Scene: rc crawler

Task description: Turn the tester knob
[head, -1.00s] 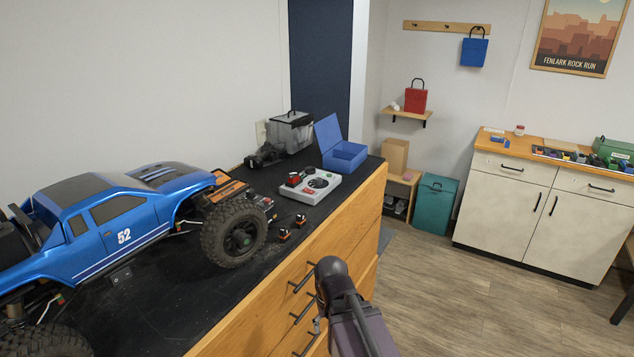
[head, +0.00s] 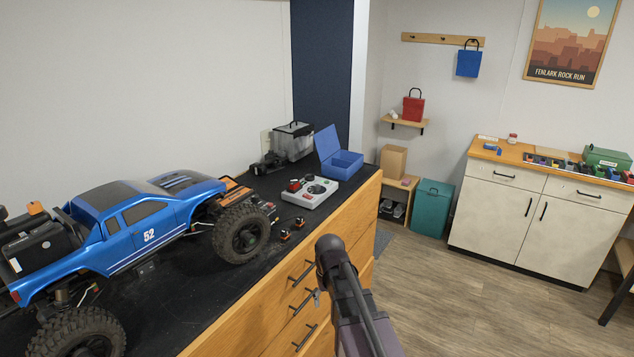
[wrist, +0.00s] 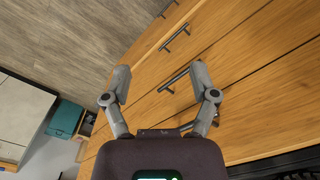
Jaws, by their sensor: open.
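The tester, a light grey box (head: 318,199) with a dark round dial (head: 316,188) and red parts, sits on the black bench top near its far right end. I take the dial as the knob, but it is too small to make out its setting. My gripper (wrist: 160,82) is open and empty in the wrist view, with its fingers spread in front of the wooden drawer fronts. In the head view my arm stands beside the bench's front, and the fingers are hidden. The tester is not in the wrist view.
A blue truck (head: 150,225) fills the bench's left. Two small orange-black parts (head: 286,235) lie near the tester. An open blue box (head: 347,164) and a grey bin (head: 293,144) stand behind it. Drawer handles (head: 302,271) stick out near my arm. The floor to the right is clear.

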